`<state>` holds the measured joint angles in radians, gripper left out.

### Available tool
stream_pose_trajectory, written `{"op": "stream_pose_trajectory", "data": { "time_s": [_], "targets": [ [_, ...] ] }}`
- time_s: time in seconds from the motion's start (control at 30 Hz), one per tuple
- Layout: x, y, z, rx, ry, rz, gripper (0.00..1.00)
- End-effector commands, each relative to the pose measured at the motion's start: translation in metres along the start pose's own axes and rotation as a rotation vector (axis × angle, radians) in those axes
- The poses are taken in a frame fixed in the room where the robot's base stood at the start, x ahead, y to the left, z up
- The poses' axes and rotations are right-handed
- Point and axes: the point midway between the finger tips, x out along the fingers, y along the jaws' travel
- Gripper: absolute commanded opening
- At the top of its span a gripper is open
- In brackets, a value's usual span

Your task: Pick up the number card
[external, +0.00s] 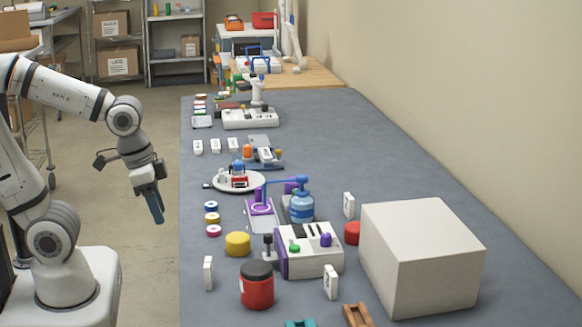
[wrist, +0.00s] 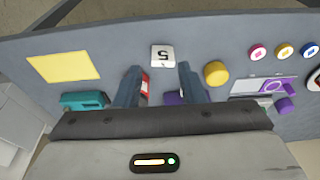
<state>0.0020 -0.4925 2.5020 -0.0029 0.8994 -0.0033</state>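A white number card with a dark 5 (wrist: 162,57) shows upside down in the wrist view, near the table edge. It appears to be the upright white card (external: 208,273) left of the red jar in the external view. My gripper (wrist: 159,68) is open and empty, its two fingers either side of the card in the picture but apart from it. In the external view my gripper (external: 157,215) hangs pointing down beside the table's left edge, above and left of the card.
A red jar with a dark lid (external: 257,286) and a yellow cylinder (external: 237,244) stand near the card. Coloured rings (external: 212,219) lie farther back. Other white cards (external: 330,282) stand on the table. A large white box (external: 420,260) fills the right side.

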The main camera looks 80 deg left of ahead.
Motion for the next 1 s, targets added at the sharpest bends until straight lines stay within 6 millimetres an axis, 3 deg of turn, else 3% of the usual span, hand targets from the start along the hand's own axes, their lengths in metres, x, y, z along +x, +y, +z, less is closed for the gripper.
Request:
{"op": "stream_pose_trajectory", "data": {
  "time_s": [0.07,0.47,0.73,0.87,1.0],
  "targets": [
    [0.000,0.000,0.000,0.000,0.000,0.000,0.37],
    [0.000,0.000,0.000,0.000,0.000,0.000,0.70],
    [0.003,0.000,-0.001,0.003,-0.005,0.000,0.71],
    [0.023,0.000,-0.012,0.027,-0.047,0.000,0.71],
    [0.059,-0.001,-0.033,0.078,-0.121,0.003,0.71]
  ]
}}
